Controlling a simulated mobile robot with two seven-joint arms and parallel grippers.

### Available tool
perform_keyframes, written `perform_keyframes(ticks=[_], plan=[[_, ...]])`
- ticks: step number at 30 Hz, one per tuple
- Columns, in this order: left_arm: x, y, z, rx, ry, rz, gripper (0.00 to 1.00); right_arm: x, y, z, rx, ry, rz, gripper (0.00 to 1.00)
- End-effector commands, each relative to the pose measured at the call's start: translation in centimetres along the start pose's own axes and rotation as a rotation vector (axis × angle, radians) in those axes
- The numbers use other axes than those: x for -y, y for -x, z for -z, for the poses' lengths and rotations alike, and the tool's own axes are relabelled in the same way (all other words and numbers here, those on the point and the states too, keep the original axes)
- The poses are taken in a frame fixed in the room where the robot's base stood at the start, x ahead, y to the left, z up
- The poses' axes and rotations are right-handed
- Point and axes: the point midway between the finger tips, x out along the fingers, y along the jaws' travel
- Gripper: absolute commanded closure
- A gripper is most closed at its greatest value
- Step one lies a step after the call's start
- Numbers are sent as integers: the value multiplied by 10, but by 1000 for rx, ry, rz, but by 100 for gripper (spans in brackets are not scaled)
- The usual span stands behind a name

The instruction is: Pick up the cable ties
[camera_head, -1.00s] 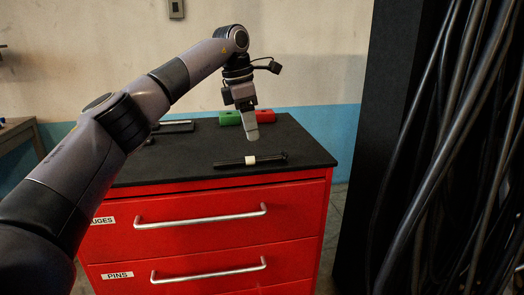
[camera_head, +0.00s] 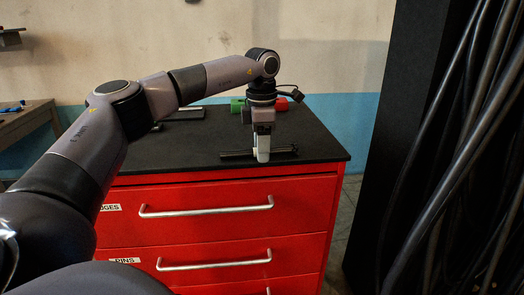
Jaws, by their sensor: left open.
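The cable ties (camera_head: 236,154) are a thin black bundle lying flat near the front edge of the black cabinet top. The white band around their middle is hidden behind my gripper. My left gripper (camera_head: 262,158) points straight down over the middle of the bundle, its fingertips at about the height of the ties. It is open; I cannot tell from this view whether the fingers straddle the bundle. My right gripper is not in view.
The black top (camera_head: 190,160) sits on a red drawer cabinet (camera_head: 220,215) with metal handles. A green block (camera_head: 237,106) and a red block (camera_head: 281,105) lie at the back, behind my wrist. A dark flat item (camera_head: 185,114) lies back left. Black cables (camera_head: 450,150) hang at right.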

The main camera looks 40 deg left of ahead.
Motion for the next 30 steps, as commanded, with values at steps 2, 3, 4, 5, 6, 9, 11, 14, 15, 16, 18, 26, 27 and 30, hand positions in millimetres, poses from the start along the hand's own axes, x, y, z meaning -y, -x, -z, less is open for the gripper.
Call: perform_keyframes(ticks=[2, 3, 4, 5, 6, 9, 11, 14, 15, 16, 18, 26, 27, 30], plan=[[0, 0, 0, 0, 0, 0, 47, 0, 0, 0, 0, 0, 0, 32], [0, 0, 0, 0, 0, 0, 47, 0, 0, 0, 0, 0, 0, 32], [0, 0, 0, 0, 0, 0, 47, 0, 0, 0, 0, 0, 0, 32], [0, 0, 0, 0, 0, 0, 54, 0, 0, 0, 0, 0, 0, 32], [0, 0, 0, 0, 0, 0, 67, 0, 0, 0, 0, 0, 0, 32], [0, 0, 0, 1, -1, 0, 99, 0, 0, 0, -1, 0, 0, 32], [0, 0, 0, 1, -1, 0, 100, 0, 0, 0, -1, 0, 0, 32], [0, 1, 0, 1, -1, 0, 100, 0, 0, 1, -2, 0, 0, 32], [0, 1, 0, 1, -1, 0, 100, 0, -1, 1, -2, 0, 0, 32], [0, 1, 0, 1, -1, 0, 100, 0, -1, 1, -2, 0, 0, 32], [0, 1, 0, 1, -1, 0, 100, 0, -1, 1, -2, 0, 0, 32], [0, 17, -2, 4, -2, -2, 100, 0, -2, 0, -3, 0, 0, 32], [0, 23, -2, 5, -2, -3, 100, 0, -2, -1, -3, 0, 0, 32], [0, 44, -2, 6, -1, -3, 100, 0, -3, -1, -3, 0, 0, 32]])
